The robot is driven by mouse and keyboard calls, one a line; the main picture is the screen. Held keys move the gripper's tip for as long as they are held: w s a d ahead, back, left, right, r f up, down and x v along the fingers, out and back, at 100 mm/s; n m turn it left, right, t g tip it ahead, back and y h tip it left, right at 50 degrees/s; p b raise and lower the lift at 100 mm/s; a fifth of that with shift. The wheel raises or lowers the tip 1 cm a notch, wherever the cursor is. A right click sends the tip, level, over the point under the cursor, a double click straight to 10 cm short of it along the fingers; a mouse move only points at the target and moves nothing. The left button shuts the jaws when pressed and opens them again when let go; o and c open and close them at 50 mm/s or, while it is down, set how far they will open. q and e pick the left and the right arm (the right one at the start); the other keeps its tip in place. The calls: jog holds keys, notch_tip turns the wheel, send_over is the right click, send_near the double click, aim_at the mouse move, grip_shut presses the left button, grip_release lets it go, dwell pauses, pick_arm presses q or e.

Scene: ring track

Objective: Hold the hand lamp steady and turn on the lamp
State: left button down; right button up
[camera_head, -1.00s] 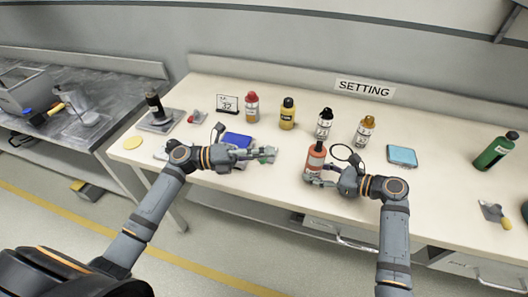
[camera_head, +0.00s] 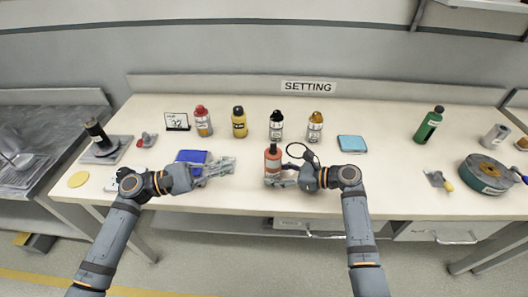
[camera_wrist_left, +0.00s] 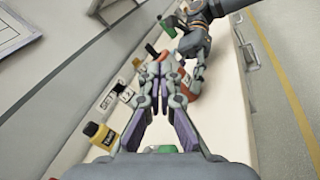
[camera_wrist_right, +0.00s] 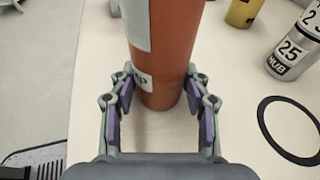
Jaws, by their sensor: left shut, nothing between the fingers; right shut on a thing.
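The hand lamp is an orange-red cylinder with a dark top (camera_head: 272,163), standing upright near the front of the bench. In the right wrist view the lamp (camera_wrist_right: 172,50) stands between the fingers, with a pale label ending in "P". My right gripper (camera_head: 271,182) is shut on its lower part from the right. My left gripper (camera_head: 233,165) is shut and empty, a short gap to the left of the lamp. In the left wrist view the left fingertips (camera_wrist_left: 160,70) are together, and the lamp (camera_wrist_left: 186,88) shows partly behind them. I cannot make out a switch.
A blue box (camera_head: 193,157) lies by my left gripper. Behind stand red-capped (camera_head: 203,122), yellow (camera_head: 239,123), black-capped (camera_head: 276,127) and gold-capped (camera_head: 315,128) bottles. A black ring (camera_head: 297,150) and a light-blue pad (camera_head: 351,144) are right of the lamp. A cable reel (camera_head: 487,175) is far right.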

pick_arm(q)
jog(key=s+n, duration=0.1)
jog(key=n, duration=0.7)
jog(key=d+n, duration=0.1)
jog(key=n, duration=0.8)
jog(key=s+r+n, duration=0.1)
jog(key=n, duration=0.8)
jog(key=shift+s+d+y, duration=0.3)
jog(key=shift+d+y, duration=0.1)
